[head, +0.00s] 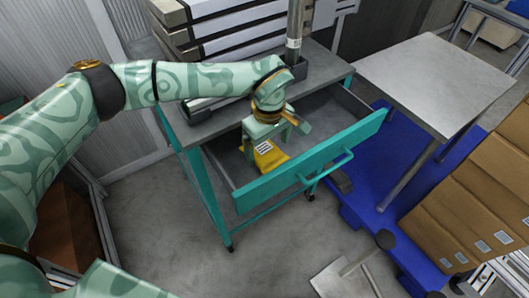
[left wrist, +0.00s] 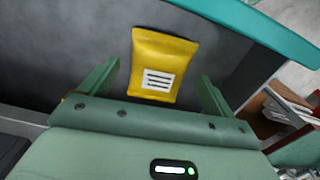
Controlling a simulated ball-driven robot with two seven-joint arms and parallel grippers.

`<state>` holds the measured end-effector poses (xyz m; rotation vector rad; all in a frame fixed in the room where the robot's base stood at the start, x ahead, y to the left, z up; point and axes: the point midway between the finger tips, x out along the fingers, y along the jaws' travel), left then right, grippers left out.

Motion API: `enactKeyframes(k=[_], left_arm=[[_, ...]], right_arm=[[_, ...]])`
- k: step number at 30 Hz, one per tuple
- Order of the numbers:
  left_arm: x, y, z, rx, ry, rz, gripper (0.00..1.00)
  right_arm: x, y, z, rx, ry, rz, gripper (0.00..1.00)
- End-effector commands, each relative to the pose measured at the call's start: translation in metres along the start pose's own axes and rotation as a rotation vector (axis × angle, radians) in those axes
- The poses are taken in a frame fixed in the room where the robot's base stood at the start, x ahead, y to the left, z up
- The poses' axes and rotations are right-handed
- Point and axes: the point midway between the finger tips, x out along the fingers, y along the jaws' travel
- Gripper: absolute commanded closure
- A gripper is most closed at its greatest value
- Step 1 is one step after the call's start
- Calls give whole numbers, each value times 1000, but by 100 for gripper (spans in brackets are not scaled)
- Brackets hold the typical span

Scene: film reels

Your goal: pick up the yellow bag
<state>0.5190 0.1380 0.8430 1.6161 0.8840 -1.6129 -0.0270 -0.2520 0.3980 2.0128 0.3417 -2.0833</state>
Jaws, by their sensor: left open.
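The yellow bag (head: 268,158) lies in the open drawer of the teal-framed table, with a white lined label facing up. In the left wrist view the yellow bag (left wrist: 163,58) shows ahead of the jaws, between the two fingers. My left gripper (head: 270,140) is over the drawer, above the bag, and partly hides it. In the left wrist view my left gripper (left wrist: 160,85) has its fingers wide apart with nothing between them that I can tell is gripped. My right gripper is not in view.
The drawer's teal front (head: 310,165) with its handle stands pulled out. Stacked white-banded cases (head: 235,25) and a metal post (head: 294,30) are on the tabletop. A grey side table (head: 435,85), blue platform (head: 380,190) and cardboard boxes (head: 480,190) stand at right.

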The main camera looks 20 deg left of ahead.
Motion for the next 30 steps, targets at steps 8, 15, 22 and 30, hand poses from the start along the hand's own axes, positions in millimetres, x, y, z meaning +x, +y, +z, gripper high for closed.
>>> enactKeyframes(k=[8, 15, 22, 30], left_arm=[[36, 0, 2, 0, -2, -1, 11], [34, 0, 2, 0, -1, 0, 39], [34, 0, 2, 0, -1, 0, 64], [25, 0, 2, 1, 0, 1, 64]], right_arm=[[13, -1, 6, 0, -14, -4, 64], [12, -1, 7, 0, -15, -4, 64], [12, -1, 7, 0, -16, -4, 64], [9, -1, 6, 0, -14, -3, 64]])
